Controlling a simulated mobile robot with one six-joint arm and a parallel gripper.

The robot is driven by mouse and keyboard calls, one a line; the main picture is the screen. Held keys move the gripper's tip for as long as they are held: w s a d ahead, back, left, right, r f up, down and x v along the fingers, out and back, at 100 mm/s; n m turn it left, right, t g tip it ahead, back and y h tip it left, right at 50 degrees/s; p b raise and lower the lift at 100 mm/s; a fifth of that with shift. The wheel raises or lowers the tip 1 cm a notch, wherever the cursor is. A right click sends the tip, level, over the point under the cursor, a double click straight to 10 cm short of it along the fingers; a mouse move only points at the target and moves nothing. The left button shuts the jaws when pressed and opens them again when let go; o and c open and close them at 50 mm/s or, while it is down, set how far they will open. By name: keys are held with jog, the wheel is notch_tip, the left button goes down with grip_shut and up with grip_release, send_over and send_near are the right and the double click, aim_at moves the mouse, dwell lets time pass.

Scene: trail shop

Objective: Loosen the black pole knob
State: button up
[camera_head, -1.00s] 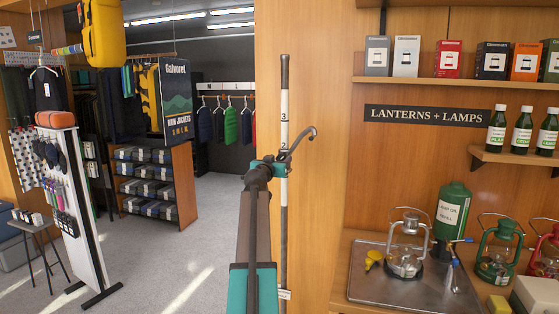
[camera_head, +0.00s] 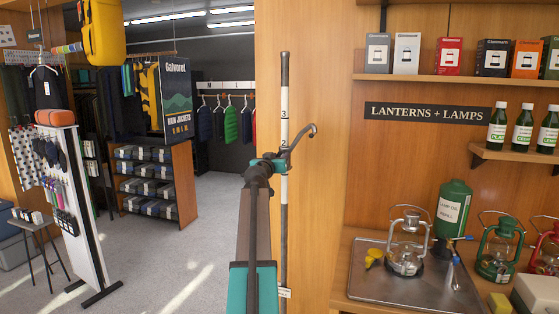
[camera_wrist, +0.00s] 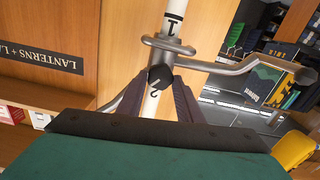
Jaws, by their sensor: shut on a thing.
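The upright pole (camera_head: 284,103) is white with a dark top and printed numbers, and stands in front of the wood panel. A grey hooked arm (camera_head: 303,138) reaches out from it on a collar (camera_wrist: 168,46), clearest in the wrist view. The black pole knob (camera_wrist: 160,77) is on the pole just under that collar. My gripper (camera_head: 276,164) is at the pole at this height. In the wrist view my gripper (camera_wrist: 160,90) has its two dark jaws on either side of the knob, shut on it. In the head view the knob is hidden behind my gripper.
To the right, a counter holds a metal tray (camera_head: 368,288), a clear lantern (camera_head: 408,240), a green lantern (camera_head: 498,250) and a lamp oil can (camera_head: 453,211). Shelves with boxes and bottles (camera_head: 522,128) are above. Open floor (camera_head: 190,262) lies to the left, beside a white display stand (camera_head: 85,220).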

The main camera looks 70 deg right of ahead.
jog(key=n+b, duration=0.1)
jog(key=n, duration=0.5)
jog(key=n+b, duration=0.1)
jog(key=n, duration=0.5)
jog(key=shift+w+f, duration=0.1)
jog(key=shift+w, duration=0.1)
jog(key=n+p, duration=0.1)
jog(key=n, duration=0.3)
jog(key=shift+f+n, duration=0.1)
jog(key=shift+n, duration=0.3)
jog(key=o, duration=1)
jog(key=shift+a, duration=0.1)
jog(key=a+b, duration=0.1)
jog(key=a, duration=0.3)
jog(key=a+b, duration=0.1)
jog(key=a, duration=0.4)
jog(key=a+b, duration=0.1)
jog(key=a, duration=0.3)
jog(key=shift+s+a+b, duration=0.35)
jog(key=shift+s, duration=0.05)
